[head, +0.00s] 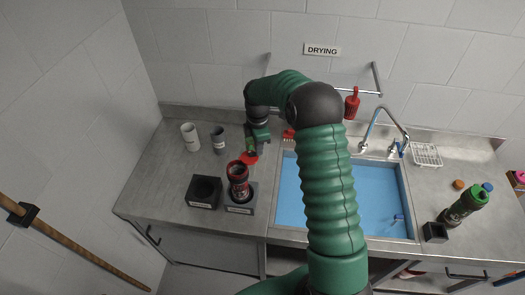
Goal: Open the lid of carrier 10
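A dark carrier with a red rim (238,178) stands upright in a grey block holder (241,209) left of the sink; its number is too small to read. A flat red piece (249,158) is just behind its top; I cannot tell whether it is the lid or is joined to the carrier. My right gripper (251,150) is just behind the carrier, pointing down by the red piece; its fingers are too small to tell open from shut. My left gripper is not in view.
An empty black block holder (205,190) is beside the carrier's holder. A white cup (190,137) and a grey cup (219,140) stand behind. The blue sink (376,192), faucet (378,125) and white rack (427,154) are to the right. My arm hides part of the sink.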

